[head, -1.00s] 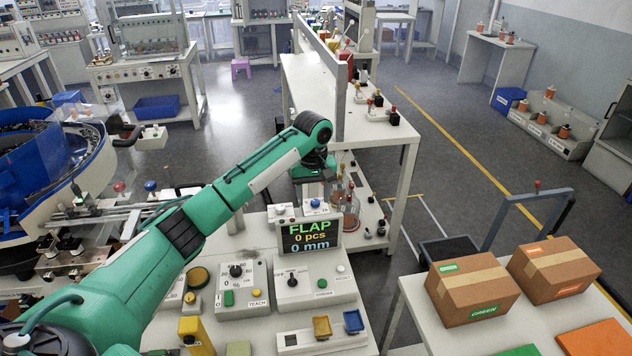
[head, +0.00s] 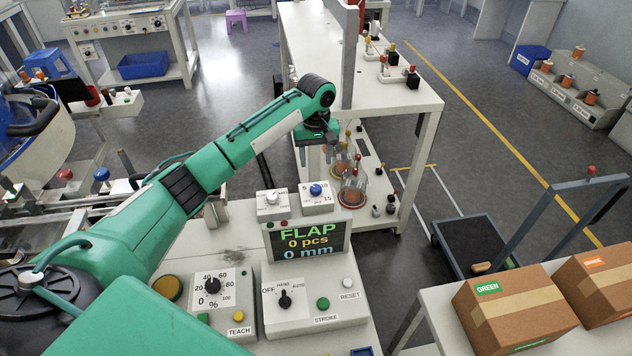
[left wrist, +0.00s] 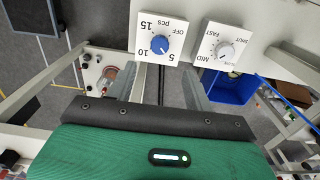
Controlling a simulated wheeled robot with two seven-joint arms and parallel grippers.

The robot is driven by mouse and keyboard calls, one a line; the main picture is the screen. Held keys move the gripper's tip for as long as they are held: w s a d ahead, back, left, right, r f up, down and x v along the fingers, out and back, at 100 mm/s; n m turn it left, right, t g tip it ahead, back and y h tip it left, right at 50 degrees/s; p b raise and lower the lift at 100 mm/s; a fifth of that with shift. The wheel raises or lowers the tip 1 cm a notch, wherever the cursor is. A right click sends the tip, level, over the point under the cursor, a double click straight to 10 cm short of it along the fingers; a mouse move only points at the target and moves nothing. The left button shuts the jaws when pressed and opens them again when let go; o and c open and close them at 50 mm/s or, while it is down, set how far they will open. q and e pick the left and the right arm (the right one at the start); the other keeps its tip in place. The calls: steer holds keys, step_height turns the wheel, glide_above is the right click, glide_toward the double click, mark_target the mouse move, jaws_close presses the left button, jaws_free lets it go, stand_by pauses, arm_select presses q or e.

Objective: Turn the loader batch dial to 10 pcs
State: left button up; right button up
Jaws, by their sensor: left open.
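The batch dial is a blue knob (head: 316,189) on a small white box behind the display. In the left wrist view the blue knob (left wrist: 160,45) shows upside down, with OFF, 5, 10 and 15 pcs marked around it. I cannot surely tell which mark it points to. The display (head: 307,241) reads FLAP, 0 pcs, 0 mm. My left gripper (head: 328,146) hangs beyond the dial box in the head view, apart from the knob. In the left wrist view its two fingers (left wrist: 165,78) are spread and empty, short of the dial. My right gripper is out of view.
A second small box with a white dial (head: 270,197), marked MID and FAST in the wrist view, stands beside the batch dial. The console (head: 315,300) carries a black selector and buttons in front. Glass jars (head: 350,185) stand on a lower shelf behind. Cardboard boxes (head: 515,308) lie at right.

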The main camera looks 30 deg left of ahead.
mark_target(316, 187)
arm_select(q)
step_height(316, 187, down, 10)
steer(key=shift+r+p, duration=0.15)
steer(key=shift+p, duration=0.5)
steer(key=shift+w+f, duration=0.1)
steer(key=shift+f, duration=0.5)
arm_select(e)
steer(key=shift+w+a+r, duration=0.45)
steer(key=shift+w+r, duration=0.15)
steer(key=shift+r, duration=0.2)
arm_select(q)
steer(key=c, duration=0.9)
steer(key=shift+c, duration=0.3)
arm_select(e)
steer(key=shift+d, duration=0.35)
